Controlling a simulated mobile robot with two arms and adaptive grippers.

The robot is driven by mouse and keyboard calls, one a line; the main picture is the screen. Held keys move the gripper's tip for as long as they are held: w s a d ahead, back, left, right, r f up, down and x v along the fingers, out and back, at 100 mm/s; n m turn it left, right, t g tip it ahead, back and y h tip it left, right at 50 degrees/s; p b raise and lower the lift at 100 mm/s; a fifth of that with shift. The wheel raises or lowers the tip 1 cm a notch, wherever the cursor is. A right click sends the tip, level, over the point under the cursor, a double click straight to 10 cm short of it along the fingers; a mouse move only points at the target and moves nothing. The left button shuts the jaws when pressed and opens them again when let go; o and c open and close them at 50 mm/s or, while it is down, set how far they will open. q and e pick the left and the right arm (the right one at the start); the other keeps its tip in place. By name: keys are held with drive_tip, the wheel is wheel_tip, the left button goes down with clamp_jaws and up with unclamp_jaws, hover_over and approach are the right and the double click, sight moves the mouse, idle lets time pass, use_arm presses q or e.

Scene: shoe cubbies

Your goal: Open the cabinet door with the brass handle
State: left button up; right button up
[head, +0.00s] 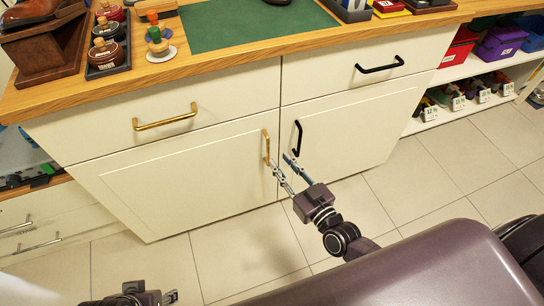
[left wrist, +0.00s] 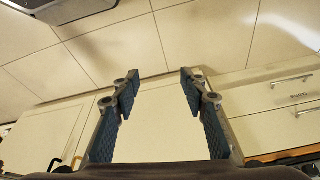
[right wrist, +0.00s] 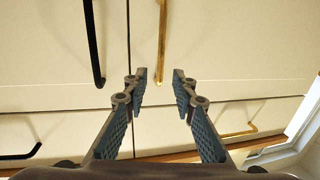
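The cabinet door (head: 165,185) with the upright brass handle (head: 266,146) is the lower left door, and it looks closed. My right gripper (head: 279,159) is in front of it, close to the handle. In the right wrist view my right gripper (right wrist: 160,74) is open, and the brass handle (right wrist: 162,42) runs down between the fingertips, with no visible grip on it. Whether a finger touches it I cannot tell. My left gripper (left wrist: 160,76) is open and empty, low over the floor; in the head view only part of it shows at the bottom left.
A second door (head: 345,130) with a black handle (head: 297,138) adjoins on the right. Above are drawers with a brass handle (head: 165,122) and a black handle (head: 380,66). The wooden countertop (head: 240,52) carries shoe-care items. The tiled floor (head: 240,255) before the doors is clear.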

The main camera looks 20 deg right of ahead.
sight(269, 146)
drive_tip(key=w, duration=0.2)
drive_tip(key=w+r, duration=0.1)
drive_tip(key=shift+a+b, duration=0.35)
drive_tip(key=x, duration=0.5)
drive_tip(key=shift+f+b, duration=0.1)
drive_tip(key=shift+b, duration=0.3)
use_arm(q)
drive_tip(key=shift+s+r, duration=0.3)
use_arm(e)
clamp_jaws()
